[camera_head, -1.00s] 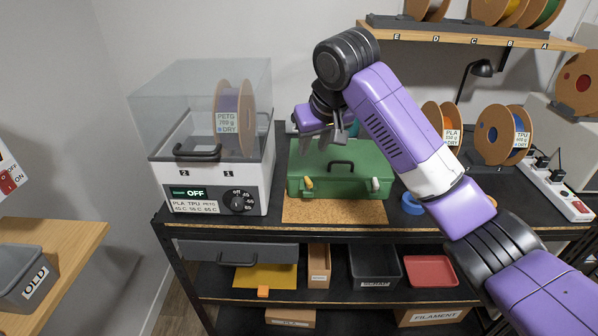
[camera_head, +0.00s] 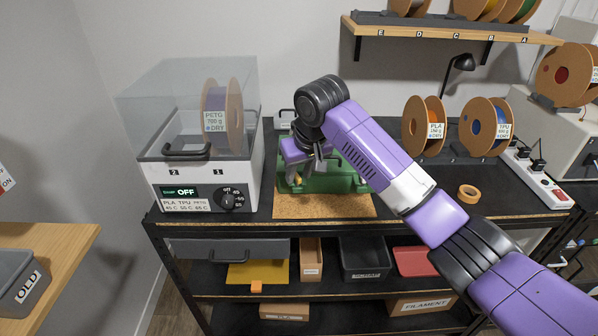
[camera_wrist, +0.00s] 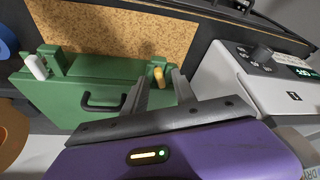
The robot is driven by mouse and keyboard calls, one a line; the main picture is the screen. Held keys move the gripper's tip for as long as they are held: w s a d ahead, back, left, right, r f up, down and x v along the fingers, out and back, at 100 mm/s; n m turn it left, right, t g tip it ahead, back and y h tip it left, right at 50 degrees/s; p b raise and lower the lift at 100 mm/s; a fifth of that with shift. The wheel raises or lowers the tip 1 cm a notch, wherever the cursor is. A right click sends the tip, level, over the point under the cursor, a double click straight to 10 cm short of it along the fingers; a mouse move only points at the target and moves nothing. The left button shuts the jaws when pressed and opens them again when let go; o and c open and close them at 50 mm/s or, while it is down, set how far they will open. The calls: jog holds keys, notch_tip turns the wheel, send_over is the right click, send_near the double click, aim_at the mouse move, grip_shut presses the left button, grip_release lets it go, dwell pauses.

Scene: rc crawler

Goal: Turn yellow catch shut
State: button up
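The green case (camera_head: 330,182) lies on a cork mat on the bench, partly hidden by my arm in the head view. In the wrist view the case (camera_wrist: 75,105) shows its black handle (camera_wrist: 105,103), a yellow catch (camera_wrist: 159,77) and a white catch (camera_wrist: 37,67) along its front edge. The yellow catch (camera_head: 298,180) also shows in the head view, just below my gripper (camera_head: 308,172). In the wrist view my gripper (camera_wrist: 160,82) is open, its fingers on either side of the yellow catch. I cannot tell whether they touch it.
A filament dryer (camera_head: 180,185) with a clear lid stands close on the left. The cork mat (camera_head: 325,206) has bare room in front of the case. A tan tape roll (camera_head: 468,194) and spools (camera_head: 486,127) stand to the right. A shelf (camera_head: 450,32) hangs above.

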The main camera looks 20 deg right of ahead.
grip_shut()
jog(key=shift+r+n+p, duration=0.1)
jog(key=shift+n+p, duration=0.2)
jog(key=n+y+p, duration=0.1)
jog(key=n, duration=0.1)
jog(key=shift+d+n+p, duration=0.15)
jog(key=shift+n+p, duration=0.2)
jog(key=shift+n, duration=0.05)
jog(key=n, duration=0.1)
jog(key=n+y, duration=0.1)
jog(key=shift+w+d+n+g+p, duration=0.1)
jog(key=shift+w+n+g+p, duration=0.05)
jog(key=shift+n+g+p, duration=0.2)
jog(key=n+g+y, duration=0.1)
jog(key=n, duration=0.2)
jog(key=shift+w+d, duration=0.1)
jog(key=shift+w+n+g+y+b, duration=0.1)
jog(key=shift+n+g+y+b, duration=0.3)
jog(key=shift+n, duration=0.55)
jog(key=shift+w+n+g+y+b, duration=0.15)
jog(key=shift+n+b, duration=0.35)
jog(key=shift+n, duration=0.4)
jog(key=shift+s+n, duration=0.1)
jog(key=shift+n, duration=0.2)
